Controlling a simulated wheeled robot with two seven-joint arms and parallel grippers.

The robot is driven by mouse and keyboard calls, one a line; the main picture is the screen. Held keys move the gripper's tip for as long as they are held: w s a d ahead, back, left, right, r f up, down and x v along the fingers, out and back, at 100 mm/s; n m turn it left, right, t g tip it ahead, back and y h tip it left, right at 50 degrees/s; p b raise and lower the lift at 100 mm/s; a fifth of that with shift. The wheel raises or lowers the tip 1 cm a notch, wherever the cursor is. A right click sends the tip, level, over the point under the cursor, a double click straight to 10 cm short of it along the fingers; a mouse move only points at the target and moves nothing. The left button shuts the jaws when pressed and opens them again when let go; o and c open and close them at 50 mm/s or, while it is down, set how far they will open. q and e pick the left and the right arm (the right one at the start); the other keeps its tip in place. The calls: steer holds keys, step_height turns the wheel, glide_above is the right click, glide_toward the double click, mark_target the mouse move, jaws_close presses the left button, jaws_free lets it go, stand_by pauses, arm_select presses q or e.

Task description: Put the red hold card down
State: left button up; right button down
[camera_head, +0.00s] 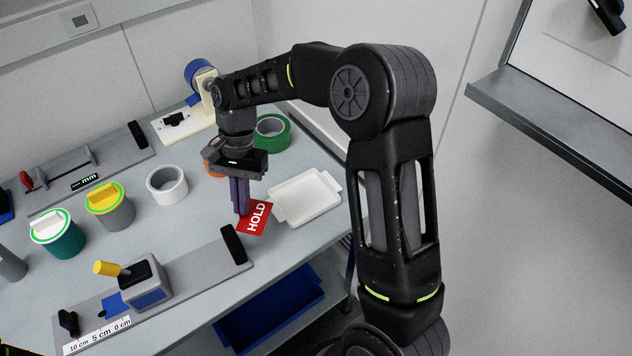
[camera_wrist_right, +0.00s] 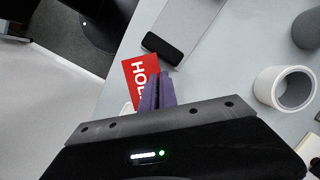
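The red hold card (camera_head: 254,218) has white lettering and shows beside the white tray in the head view. My right gripper (camera_head: 241,211) points down, its purple fingers meeting the card's upper left part. In the right wrist view the card (camera_wrist_right: 137,72) extends from the nearly closed fingers (camera_wrist_right: 160,76), which hide part of its lettering. The gripper looks shut on the card. The card is at or just above the table (camera_head: 203,215); I cannot tell whether it touches. My left gripper is not in view.
The white tray (camera_head: 306,198) is right of the card. A grey fixture (camera_head: 196,273) with a black end block (camera_head: 233,244) lies in front. A white ring (camera_head: 167,185), green tape roll (camera_head: 272,132) and lidded cups (camera_head: 110,206) stand nearby. Bare table lies left of the card.

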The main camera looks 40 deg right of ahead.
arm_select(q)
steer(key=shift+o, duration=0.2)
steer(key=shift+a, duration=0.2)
arm_select(e)
steer(key=shift+a, duration=0.2)
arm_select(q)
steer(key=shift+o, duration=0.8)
arm_select(e)
steer(key=shift+d, duration=0.15)
arm_select(q)
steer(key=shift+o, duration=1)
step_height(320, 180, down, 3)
steer(key=b, duration=0.3)
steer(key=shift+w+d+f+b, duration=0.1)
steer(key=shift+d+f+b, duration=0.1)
steer(key=shift+b, duration=0.15)
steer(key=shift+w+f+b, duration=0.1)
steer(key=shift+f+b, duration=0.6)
steer(key=shift+b, duration=0.1)
arm_select(e)
steer(key=w+d+m+t, duration=0.1)
steer(key=d+m, duration=0.5)
steer(key=d, duration=0.3)
steer(key=w+d+r+m+t, duration=0.1)
steer(key=d+m+t, duration=0.1)
steer(key=d+m, duration=0.5)
steer(key=d, duration=0.2)
steer(key=shift+w+d+r+t, duration=0.2)
steer(key=shift+w+d+t, duration=0.1)
steer(key=shift+w+d, duration=0.1)
